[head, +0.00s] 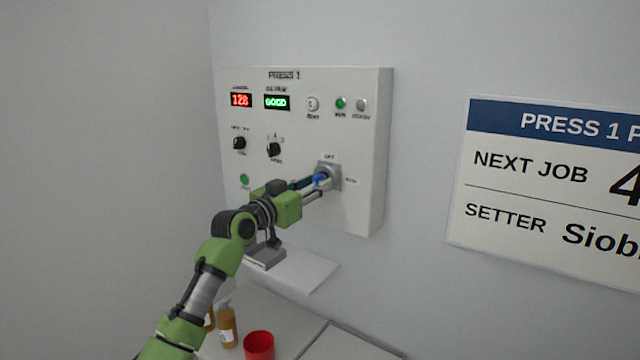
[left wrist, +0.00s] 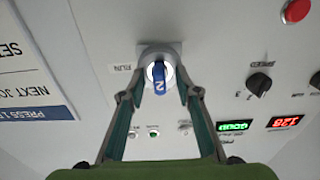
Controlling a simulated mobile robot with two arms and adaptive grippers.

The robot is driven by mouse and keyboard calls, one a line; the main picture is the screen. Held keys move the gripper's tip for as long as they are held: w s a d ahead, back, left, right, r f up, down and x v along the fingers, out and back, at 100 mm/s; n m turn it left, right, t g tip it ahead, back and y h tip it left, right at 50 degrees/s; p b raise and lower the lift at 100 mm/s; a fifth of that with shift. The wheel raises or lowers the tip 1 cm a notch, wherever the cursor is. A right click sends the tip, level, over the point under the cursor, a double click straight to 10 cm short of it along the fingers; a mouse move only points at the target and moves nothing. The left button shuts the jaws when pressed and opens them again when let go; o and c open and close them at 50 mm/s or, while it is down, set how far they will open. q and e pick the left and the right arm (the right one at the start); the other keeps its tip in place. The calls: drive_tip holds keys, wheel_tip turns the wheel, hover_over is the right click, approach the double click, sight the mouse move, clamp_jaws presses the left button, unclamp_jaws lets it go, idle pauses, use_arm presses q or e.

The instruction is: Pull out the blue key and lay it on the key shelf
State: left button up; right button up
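The blue key (head: 319,179) sits in the grey key switch (head: 333,172) at the lower right of the white press panel (head: 365,150). In the left wrist view the blue key (left wrist: 159,80) shows a white 2 and stands in the round switch collar (left wrist: 160,54). My left gripper (head: 314,184) is at the key. In the left wrist view its fingers (left wrist: 160,82) stand on either side of the key, with gaps visible. A white shelf (head: 308,270) below the panel looks like the key shelf. My right gripper is not in view.
A red cup (head: 259,345) and an amber bottle (head: 228,326) stand on the surface below. Knobs (head: 274,149) and lit displays (head: 277,102) are on the panel. A job sign (head: 550,180) hangs on the wall at right. The shelf's visible right part is bare.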

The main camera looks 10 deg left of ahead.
sight(314, 184)
use_arm(q)
clamp_jaws()
drive_tip(key=shift+p+v, duration=0.35)
drive_tip(key=shift+v, duration=1.1)
drive_tip(key=shift+s+a, duration=0.15)
drive_tip(key=shift+s, duration=0.2)
drive_tip(key=shift+p+v, duration=0.4)
drive_tip(key=shift+v, duration=2.05)
